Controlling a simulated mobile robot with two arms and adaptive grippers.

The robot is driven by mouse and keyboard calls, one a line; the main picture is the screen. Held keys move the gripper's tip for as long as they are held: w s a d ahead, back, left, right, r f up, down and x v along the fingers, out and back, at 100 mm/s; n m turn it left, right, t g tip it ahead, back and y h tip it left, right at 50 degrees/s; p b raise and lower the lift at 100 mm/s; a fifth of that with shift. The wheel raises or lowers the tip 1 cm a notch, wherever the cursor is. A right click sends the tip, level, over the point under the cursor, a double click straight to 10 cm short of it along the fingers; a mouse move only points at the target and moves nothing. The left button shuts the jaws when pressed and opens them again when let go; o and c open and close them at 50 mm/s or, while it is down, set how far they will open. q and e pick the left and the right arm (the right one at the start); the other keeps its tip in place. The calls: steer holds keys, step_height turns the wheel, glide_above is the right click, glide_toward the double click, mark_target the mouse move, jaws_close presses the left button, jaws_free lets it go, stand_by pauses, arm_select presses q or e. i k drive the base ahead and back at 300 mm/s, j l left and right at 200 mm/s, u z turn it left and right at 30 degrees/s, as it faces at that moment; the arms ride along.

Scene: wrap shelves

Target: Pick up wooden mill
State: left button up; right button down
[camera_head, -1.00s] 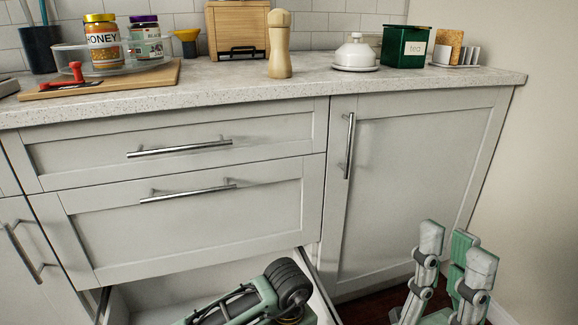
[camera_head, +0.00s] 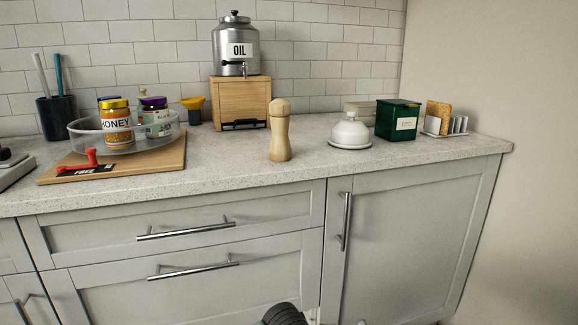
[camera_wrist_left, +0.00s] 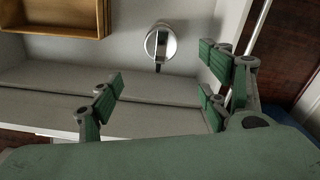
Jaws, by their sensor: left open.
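The wooden mill (camera_head: 279,132) is pale and turned, with a rounded head. It stands upright on the counter in the head view, in front of the wooden box, with nothing touching it. My left gripper (camera_wrist_left: 158,82) shows in the left wrist view with its green fingers spread apart and nothing between them. The mill does not show in that view. In the head view only a dark rounded part of my arm shows at the bottom edge, well below the counter. My right gripper is out of view.
Left of the mill are a cutting board (camera_head: 165,170) and a clear tray (camera_head: 80,142) with jars. Right are a white domed dish (camera_head: 350,133), a green tea tin (camera_head: 397,120) and a toast rack (camera_head: 455,125). An open drawer's wooden organizer (camera_wrist_left: 55,32) shows in the wrist view.

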mark_target(280, 149)
steer(key=k, duration=1)
